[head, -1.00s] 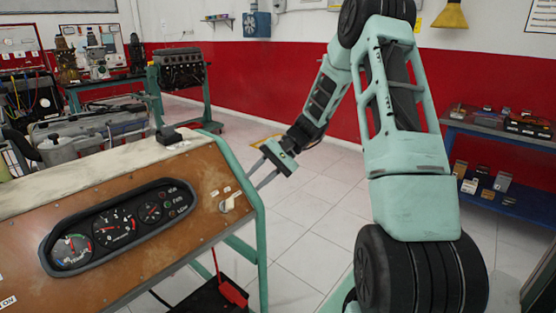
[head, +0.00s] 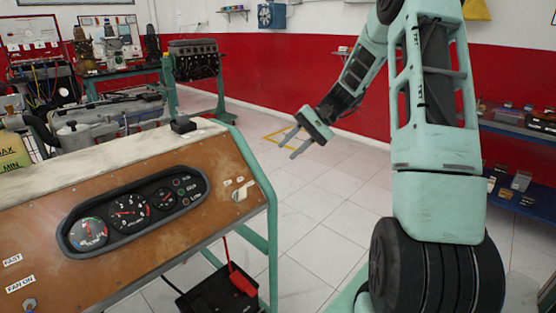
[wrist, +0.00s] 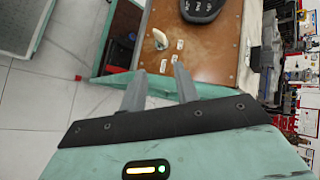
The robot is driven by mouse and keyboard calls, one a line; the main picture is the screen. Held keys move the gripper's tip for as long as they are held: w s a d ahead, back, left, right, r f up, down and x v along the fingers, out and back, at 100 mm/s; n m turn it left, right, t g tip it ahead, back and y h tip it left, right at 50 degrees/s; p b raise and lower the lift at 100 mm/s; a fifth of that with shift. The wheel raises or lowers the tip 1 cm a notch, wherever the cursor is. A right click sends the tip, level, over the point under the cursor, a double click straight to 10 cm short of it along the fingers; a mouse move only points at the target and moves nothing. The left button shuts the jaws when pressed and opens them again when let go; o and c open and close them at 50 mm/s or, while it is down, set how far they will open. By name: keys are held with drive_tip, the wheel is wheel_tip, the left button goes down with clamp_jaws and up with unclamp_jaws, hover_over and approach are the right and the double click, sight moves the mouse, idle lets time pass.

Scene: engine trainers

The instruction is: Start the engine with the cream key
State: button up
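The cream key (head: 241,193) sits in the right end of the brown engine control panel (head: 150,245), with small white labels just above it. It also shows in the wrist view (wrist: 160,38), standing out from the panel near its edge, beyond my fingertips. My gripper (head: 288,144) is open and empty, in the air up and to the right of the key, clear of it. In the wrist view both fingers (wrist: 159,70) show apart with nothing between them. The gauge cluster (head: 132,212) is on the panel left of the key. The label wording by the key is too small to read.
A green frame post (head: 272,225) runs along the panel's right edge. A black battery with a red clamp (head: 240,283) sits low beneath it. A small black block (head: 183,125) lies on the panel's top. Open tiled floor (head: 310,210) lies to the right.

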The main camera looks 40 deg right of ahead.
sight(245, 188)
drive_tip(key=s+a+r+n+t+h, duration=0.1)
drive_tip(key=a+r+n+h, duration=0.15)
drive_tip(key=a, duration=0.25)
drive_tip(key=s+a+r+n+h, duration=0.1)
drive_tip(key=a+n+h, duration=0.2)
drive_tip(key=a+h, duration=0.15)
drive_tip(key=x, duration=1.7)
drive_tip(key=shift+w+a, duration=0.25)
drive_tip(key=shift+a, duration=0.05)
clamp_jaws()
